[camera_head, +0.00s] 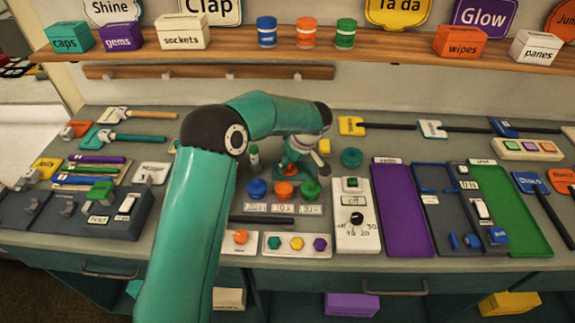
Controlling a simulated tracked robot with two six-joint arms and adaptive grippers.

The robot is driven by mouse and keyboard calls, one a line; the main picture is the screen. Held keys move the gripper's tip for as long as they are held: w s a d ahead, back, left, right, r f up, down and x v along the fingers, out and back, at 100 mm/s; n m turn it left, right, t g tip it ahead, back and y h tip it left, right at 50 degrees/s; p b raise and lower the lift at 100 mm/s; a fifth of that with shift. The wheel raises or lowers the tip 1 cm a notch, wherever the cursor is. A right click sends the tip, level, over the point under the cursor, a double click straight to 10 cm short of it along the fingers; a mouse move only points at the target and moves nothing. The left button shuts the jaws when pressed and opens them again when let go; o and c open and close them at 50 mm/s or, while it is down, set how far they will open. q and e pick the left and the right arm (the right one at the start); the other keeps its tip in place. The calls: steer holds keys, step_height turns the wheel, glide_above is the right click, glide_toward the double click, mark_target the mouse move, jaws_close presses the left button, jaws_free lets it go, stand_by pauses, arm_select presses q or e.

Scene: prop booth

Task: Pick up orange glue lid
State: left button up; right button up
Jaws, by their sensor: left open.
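A row of three round lids stands on the bench: a blue one (257,189), an orange one (284,191) and a green one (310,190), with small labels in front that I cannot read clearly. The orange one looks like the glue lid. My left gripper (291,171) points down just behind the orange lid, open. A small orange patch shows at its fingers; I cannot tell what it is. My left arm's links hide part of the bench to the left. My right gripper is out of view.
A green-topped bottle (254,157) stands left of the gripper, and a teal round thing (352,157) lies to the right. A white dial box (355,220) and a purple tray (402,210) are further right. A shelf (390,48) with boxes and jars runs behind.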

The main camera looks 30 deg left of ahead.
arm_select(q)
steer(key=shift+s, duration=0.1)
jaws_close()
steer(key=shift+r, duration=0.1)
stand_by(0.3)
